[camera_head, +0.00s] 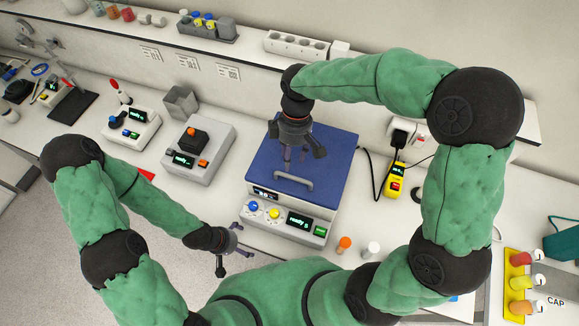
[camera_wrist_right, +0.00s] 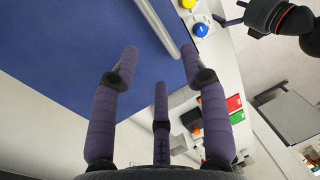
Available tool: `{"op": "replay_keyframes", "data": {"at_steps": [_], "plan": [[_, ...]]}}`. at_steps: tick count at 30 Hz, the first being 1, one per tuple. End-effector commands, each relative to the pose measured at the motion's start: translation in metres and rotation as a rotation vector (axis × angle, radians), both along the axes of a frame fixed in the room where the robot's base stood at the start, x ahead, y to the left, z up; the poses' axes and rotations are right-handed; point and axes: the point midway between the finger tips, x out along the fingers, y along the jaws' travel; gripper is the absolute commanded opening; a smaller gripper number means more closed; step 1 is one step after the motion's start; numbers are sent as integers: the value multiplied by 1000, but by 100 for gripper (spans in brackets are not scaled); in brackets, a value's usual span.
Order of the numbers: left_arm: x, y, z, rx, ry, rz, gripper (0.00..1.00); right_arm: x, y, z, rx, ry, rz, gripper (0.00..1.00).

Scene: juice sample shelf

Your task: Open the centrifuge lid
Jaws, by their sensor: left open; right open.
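The centrifuge (camera_head: 295,226) stands in the middle of the bench with its blue lid (camera_head: 335,160) shut. A grey bar handle (camera_head: 293,181) runs along the lid's front edge. Its front panel has a blue knob, a yellow knob and a lit display. My right gripper (camera_head: 290,165) is open above the lid, behind the handle. In the right wrist view its spread fingers (camera_wrist_right: 160,75) are over the blue lid (camera_wrist_right: 70,60), with the handle (camera_wrist_right: 157,25) near the fingertips and not held. My left gripper (camera_head: 228,262) is open and empty, in front of the bench edge, left of the centrifuge.
Grey devices (camera_head: 199,150) and a small white device (camera_head: 131,128) stand left of the centrifuge. A yellow meter (camera_head: 394,183) with a cable lies to its right. An orange-capped vial (camera_head: 344,243) and a white-capped one (camera_head: 371,249) stand close to its front right corner.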

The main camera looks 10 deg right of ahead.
Motion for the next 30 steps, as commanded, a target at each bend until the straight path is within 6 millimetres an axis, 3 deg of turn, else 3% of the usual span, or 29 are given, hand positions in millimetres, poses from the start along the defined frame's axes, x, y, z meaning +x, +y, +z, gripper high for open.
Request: {"op": "replay_keyframes", "data": {"at_steps": [3, 10, 23, 28, 30], "plan": [[0, 0, 0, 0, -1, 0, 100, -5, 2, -22, -1, 6, 1, 45], [1, 0, 1, 0, -1, 0, 100, -9, 5, -51, -1, 3, 0, 45], [1, 0, 1, 0, -1, 0, 100, -10, 7, -60, 0, 1, 0, 45], [1, 0, 1, 0, -1, 0, 100, -10, 7, -60, 0, 1, 0, 3], [1, 0, 1, 0, -1, 0, 100, -10, 7, -60, 0, 1, 0, 0]]}}
